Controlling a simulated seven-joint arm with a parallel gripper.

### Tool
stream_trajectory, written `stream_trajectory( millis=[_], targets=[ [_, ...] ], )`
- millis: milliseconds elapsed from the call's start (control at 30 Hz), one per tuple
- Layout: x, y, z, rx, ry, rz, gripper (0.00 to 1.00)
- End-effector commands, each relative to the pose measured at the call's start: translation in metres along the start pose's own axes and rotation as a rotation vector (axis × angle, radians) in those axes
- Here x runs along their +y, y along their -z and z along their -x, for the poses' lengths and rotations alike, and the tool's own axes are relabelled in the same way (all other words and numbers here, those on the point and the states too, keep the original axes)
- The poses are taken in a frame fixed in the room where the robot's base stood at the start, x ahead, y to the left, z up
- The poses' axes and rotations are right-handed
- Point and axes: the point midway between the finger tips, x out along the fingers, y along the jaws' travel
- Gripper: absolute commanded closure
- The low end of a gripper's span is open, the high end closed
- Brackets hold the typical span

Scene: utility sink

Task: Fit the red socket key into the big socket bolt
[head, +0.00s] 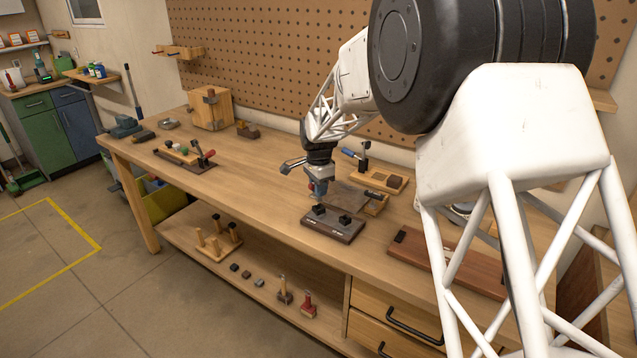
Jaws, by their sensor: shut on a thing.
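A dark brown board (337,229) lies near the front edge of the workbench. Two black bolt fittings stand on it, a left one (319,209) and a right one (345,220). Labels in front of them are too small to read, so I cannot tell which is the big socket bolt. My gripper (318,190) points down just above and behind the left fitting. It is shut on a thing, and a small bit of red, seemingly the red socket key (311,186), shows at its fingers. The key's lower end is mostly hidden, and I cannot tell whether it touches the fitting.
A brown plate (347,197) and a wooden fixture with a blue-handled clamp (378,179) lie right of and behind my gripper. A red-handled clamp board (186,156) stands left. A long brown board (455,264) lies right. The benchtop (250,180) between is clear.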

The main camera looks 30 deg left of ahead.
Motion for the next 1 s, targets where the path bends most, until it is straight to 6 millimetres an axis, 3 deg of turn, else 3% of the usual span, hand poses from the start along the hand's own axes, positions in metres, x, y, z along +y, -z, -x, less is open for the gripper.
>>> stream_trajectory(
  millis=[300, 1000],
  targets=[
    [0.0001, 0.0, -0.0114, 0.0, 0.0, 0.0, 1.0],
    [0.0, 0.0004, -0.0116, 0.0, 0.001, 0.0, 1.0]
  ],
)
